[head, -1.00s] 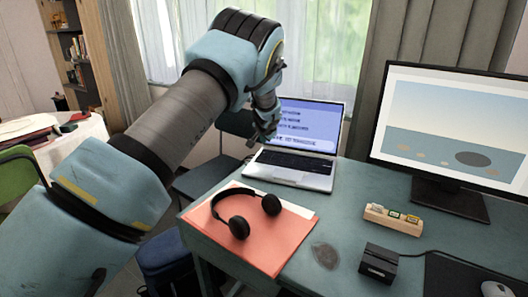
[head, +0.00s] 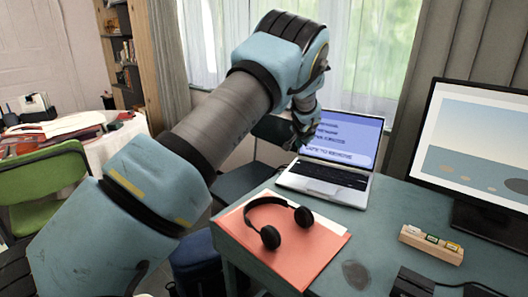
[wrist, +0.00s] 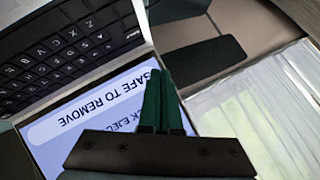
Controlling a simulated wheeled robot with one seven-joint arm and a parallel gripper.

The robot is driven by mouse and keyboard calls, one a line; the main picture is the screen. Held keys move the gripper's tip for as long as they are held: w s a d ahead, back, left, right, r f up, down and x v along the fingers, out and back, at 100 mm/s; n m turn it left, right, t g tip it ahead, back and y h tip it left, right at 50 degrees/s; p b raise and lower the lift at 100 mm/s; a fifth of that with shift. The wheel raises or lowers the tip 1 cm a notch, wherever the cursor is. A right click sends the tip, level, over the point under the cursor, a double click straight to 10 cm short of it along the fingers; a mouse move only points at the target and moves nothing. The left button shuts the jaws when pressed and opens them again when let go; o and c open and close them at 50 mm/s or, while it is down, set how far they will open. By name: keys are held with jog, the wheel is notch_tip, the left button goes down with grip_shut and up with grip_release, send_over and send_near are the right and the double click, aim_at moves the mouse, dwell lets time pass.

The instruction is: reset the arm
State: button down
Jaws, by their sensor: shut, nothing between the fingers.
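My gripper (head: 303,130) is raised in front of the open laptop (head: 325,185), near the left side of its screen in the head view. In the wrist view my gripper (wrist: 162,95) is shut, its two green fingers together with nothing between them. Behind the fingers is the laptop screen (wrist: 85,115), with large text reading "SAFE TO REMOVE". The laptop's keyboard (wrist: 60,45) shows at the upper left of that view.
The desk holds black headphones (head: 270,236) on an orange folder (head: 310,262), a small wooden block holder (head: 431,244), a dark oval patch (head: 356,274), and a monitor (head: 475,140). A green chair (head: 40,185) and a cluttered round table (head: 100,150) stand at the left.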

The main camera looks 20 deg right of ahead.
jog(key=s+a+r+n+g+y, duration=0.1)
jog(key=a+r+n+y, duration=0.2)
jog(key=a, duration=1.3)
jog(key=s+a+r+n+g, duration=0.15)
jog(key=a+n, duration=0.25)
jog(key=a, duration=1.2)
jog(key=s+a+r+n+g, duration=0.1)
jog(key=s+a+n+g, duration=0.1)
jog(key=s+a, duration=0.8)
jog(key=s+a+r+n+g, duration=0.1)
jog(key=s+a+n+g, duration=0.1)
jog(key=s+a, duration=0.8)
jog(key=s+n, duration=0.1)
jog(key=s, duration=0.4)
jog(key=shift+n+y, duration=0.3)
jog(key=shift+n, duration=0.1)
